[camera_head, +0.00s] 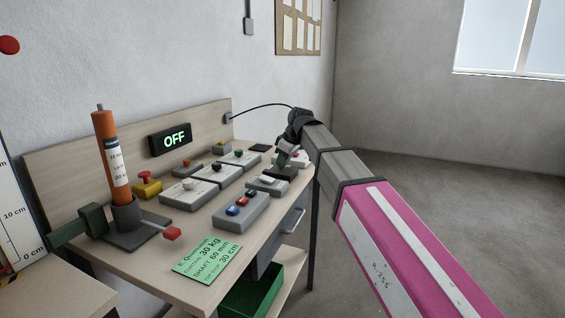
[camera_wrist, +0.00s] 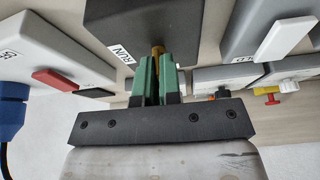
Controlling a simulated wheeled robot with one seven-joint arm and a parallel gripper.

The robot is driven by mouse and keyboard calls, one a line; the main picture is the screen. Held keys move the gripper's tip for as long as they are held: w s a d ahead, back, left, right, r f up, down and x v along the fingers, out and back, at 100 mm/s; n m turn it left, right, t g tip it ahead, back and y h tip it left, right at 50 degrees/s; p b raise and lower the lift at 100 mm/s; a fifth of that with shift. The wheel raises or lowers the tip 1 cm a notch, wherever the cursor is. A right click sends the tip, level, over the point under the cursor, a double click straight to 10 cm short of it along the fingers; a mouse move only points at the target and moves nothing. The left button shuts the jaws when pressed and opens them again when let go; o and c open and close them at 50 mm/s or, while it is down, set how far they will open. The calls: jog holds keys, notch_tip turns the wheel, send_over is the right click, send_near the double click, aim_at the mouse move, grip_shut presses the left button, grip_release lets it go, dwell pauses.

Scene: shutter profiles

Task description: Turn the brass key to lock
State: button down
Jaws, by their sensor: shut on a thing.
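The brass key (camera_wrist: 157,48) shows as a small gold-coloured piece at the face of a dark switch box (camera_wrist: 125,22) with a white RUN label (camera_wrist: 122,53). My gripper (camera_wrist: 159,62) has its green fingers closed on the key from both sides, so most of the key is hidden. In the head view my gripper (camera_head: 284,158) is at the right part of the bench, at the dark box (camera_head: 279,173). The key itself cannot be made out there, and its exact angle is unclear.
Several grey control boxes crowd the bench (camera_head: 142,262), including one with red and blue buttons (camera_head: 240,211). A display (camera_head: 171,140) reads OFF. An orange cylinder (camera_head: 111,160) stands at the left, and a green card (camera_head: 207,259) lies in front. A white lever (camera_wrist: 287,39) is close right of my gripper.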

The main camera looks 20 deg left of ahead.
jog(key=shift+n, duration=0.4)
jog(key=c, duration=1.3)
grip_release()
jog(key=shift+r, duration=0.1)
jog(key=v, duration=1)
jog(key=shift+r, duration=0.3)
jog(key=shift+w+d, duration=0.1)
